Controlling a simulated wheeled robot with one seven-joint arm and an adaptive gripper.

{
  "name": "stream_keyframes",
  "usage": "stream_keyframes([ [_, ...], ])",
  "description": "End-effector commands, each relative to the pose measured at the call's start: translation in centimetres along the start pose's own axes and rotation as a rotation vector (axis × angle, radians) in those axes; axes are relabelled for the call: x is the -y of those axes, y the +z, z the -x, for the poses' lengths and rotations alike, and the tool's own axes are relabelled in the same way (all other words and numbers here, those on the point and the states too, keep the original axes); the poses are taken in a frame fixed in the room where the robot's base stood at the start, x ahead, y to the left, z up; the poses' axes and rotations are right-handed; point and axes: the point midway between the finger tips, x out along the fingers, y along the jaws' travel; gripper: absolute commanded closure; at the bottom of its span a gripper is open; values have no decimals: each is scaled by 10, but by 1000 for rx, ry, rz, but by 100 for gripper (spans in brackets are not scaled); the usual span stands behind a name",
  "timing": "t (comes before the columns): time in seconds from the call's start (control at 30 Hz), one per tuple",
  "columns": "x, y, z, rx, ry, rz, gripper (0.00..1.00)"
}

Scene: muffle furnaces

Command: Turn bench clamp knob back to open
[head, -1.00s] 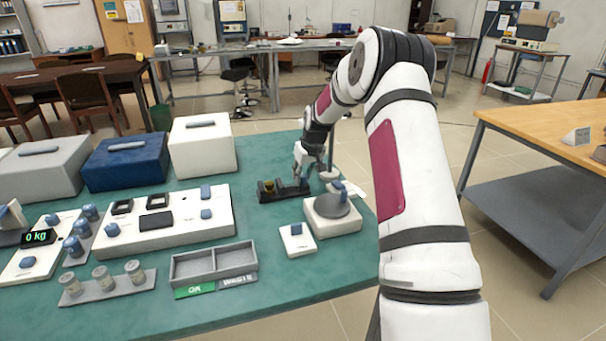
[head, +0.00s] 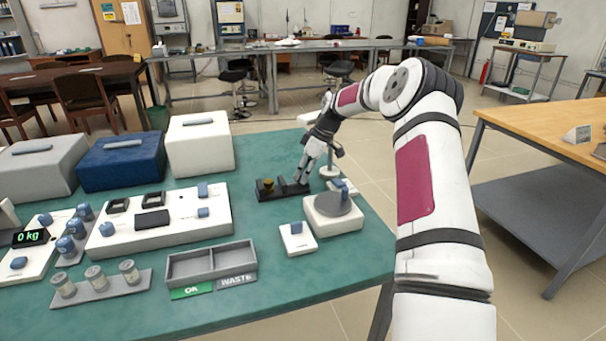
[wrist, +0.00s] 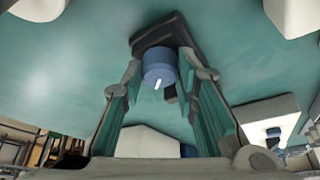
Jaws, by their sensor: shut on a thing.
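The bench clamp is a low black block (head: 268,195) on the green bench in the head view; a small yellowish piece (head: 267,184) shows at its left end. My gripper (head: 303,181) reaches down at the clamp's right end, and the arm tilts up to the right. In the wrist view the blue clamp knob (wrist: 159,67) with a white mark sits between the fingertips of my gripper (wrist: 161,72), in front of the dark clamp body (wrist: 160,32). My gripper is shut on the knob. In the head view the gripper hides the knob.
A white device with a grey round plate (head: 333,207) and a small white switch box (head: 298,239) stand close in front of the clamp. A stand (head: 329,172) is just right of the gripper. A two-part tray (head: 211,264) lies front left.

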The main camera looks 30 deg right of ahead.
Motion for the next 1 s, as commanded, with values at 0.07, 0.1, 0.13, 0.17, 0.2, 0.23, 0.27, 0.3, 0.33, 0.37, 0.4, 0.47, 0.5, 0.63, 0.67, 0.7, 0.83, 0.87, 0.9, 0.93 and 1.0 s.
stream_keyframes([
  [0.07, -1, 1, -1, 1, -10, 24, 100],
  [0.1, -1, 1, -1, 1, -14, 36, 100],
  [0.13, -1, 1, -1, 1, -17, 42, 100],
  [0.17, -1, 1, -1, 1, -20, 48, 100],
  [0.2, -1, 1, -1, 1, -23, 54, 100],
  [0.23, -1, 1, -1, 1, -25, 59, 100],
  [0.27, -1, 1, -1, 1, -26, 62, 100],
  [0.3, -1, 1, -1, 1, -27, 66, 100],
  [0.33, -1, 1, 0, 1, -28, 67, 100],
  [0.37, -1, 1, 0, 1, -28, 69, 100],
  [0.4, -1, 1, 0, 2, -29, 70, 100],
  [0.47, -1, 1, 0, 2, -29, 70, 100],
  [0.5, -1, 1, 0, 2, -29, 70, 100],
  [0.63, -1, 1, 0, 2, -29, 70, 100],
  [0.67, -1, 1, 0, 2, -29, 69, 100],
  [0.7, -1, 1, 0, 2, -29, 69, 100],
  [0.83, -1, 1, 0, 2, -29, 69, 52],
  [0.87, -1, 1, 0, 2, -29, 69, 52],
  [0.9, -1, 1, 0, 2, -29, 69, 52],
  [0.93, -1, 1, 0, 1, -29, 69, 52],
  [1.0, -1, 1, 0, 1, -29, 69, 52],
])
